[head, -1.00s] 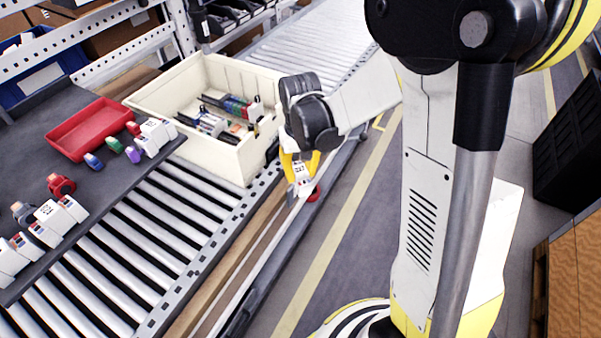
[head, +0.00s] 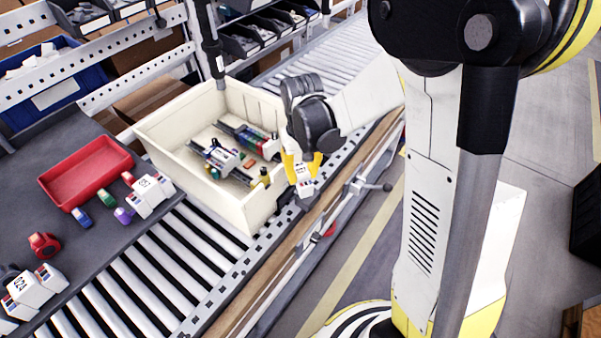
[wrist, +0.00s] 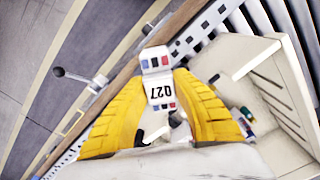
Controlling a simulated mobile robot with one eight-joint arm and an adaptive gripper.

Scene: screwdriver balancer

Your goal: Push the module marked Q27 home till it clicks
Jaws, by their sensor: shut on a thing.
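The white module marked Q27 (wrist: 159,90) is between the yellow fingers of my gripper (wrist: 160,95) in the wrist view. My gripper (head: 301,168) is shut on it and holds it just outside the near right wall of the cream tote (head: 236,205), above the conveyor's edge. The module (head: 304,180) has red and blue marks on its end. Inside the tote lie rails carrying several small modules (head: 222,157). The tote also shows in the wrist view (wrist: 250,53), right of the gripper. The wall and gripper hide part of the tote's inside.
A red tray (head: 85,172) and several white modules, one group marked 024 (head: 25,287), sit on the dark table at left. Rollers (head: 130,255) run between table and tote. A lever with a ball end (head: 372,186) sticks out from the conveyor's side.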

